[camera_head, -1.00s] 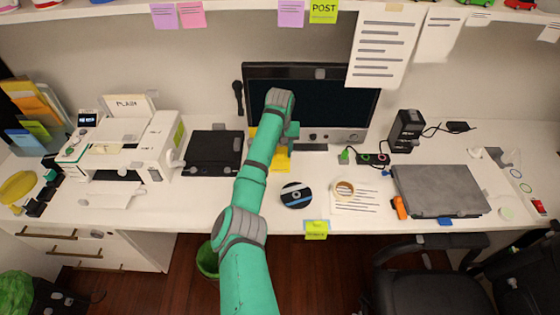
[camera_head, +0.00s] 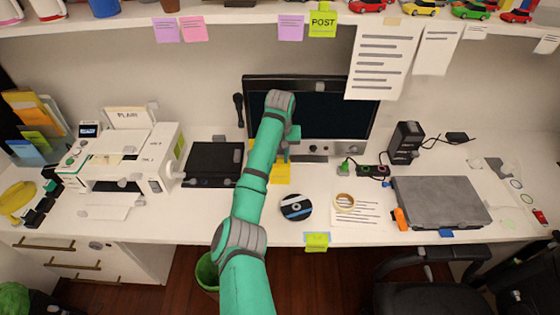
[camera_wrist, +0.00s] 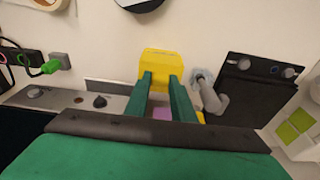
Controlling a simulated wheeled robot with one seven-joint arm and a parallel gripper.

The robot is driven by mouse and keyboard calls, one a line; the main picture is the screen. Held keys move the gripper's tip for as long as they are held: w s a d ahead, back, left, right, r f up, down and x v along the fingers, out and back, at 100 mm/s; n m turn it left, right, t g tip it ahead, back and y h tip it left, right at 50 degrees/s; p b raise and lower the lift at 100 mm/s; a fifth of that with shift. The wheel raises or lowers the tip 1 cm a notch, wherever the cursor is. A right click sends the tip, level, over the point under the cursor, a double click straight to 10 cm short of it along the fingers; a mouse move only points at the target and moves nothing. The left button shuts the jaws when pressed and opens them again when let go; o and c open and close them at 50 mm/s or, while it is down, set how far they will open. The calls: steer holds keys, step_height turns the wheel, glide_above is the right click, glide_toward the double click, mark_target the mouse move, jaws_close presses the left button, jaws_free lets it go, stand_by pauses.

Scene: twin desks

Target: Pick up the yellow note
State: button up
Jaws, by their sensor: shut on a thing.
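The yellow note (camera_wrist: 160,62) is at the tips of my gripper's two green fingers in the wrist view. My gripper (camera_wrist: 161,77) is shut on it, with the note spanning the gap and reaching past both tips. In the head view the yellow note (camera_head: 281,174) shows on or just above the desk in front of the monitor, partly hidden by my arm. I cannot tell whether it touches the desk. A small purple patch (camera_wrist: 162,114) shows between the fingers, with a yellow bit beside the right finger.
The monitor (camera_head: 335,105) stands just behind my gripper. A power strip (camera_head: 372,170) and grey laptop (camera_head: 441,202) are to the right.

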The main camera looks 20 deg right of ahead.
steer(key=s+a+r, duration=0.3)
steer(key=s+r, duration=0.6)
steer(key=s, duration=0.4)
steer(key=shift+a+r, duration=0.15)
steer(key=shift+r, duration=0.2)
steer(key=shift+r, duration=1.7)
stand_by(0.7)
step_height(320, 180, up, 5)
steer(key=shift+f, duration=0.1)
stand_by(0.6)
stand_by(0.5)
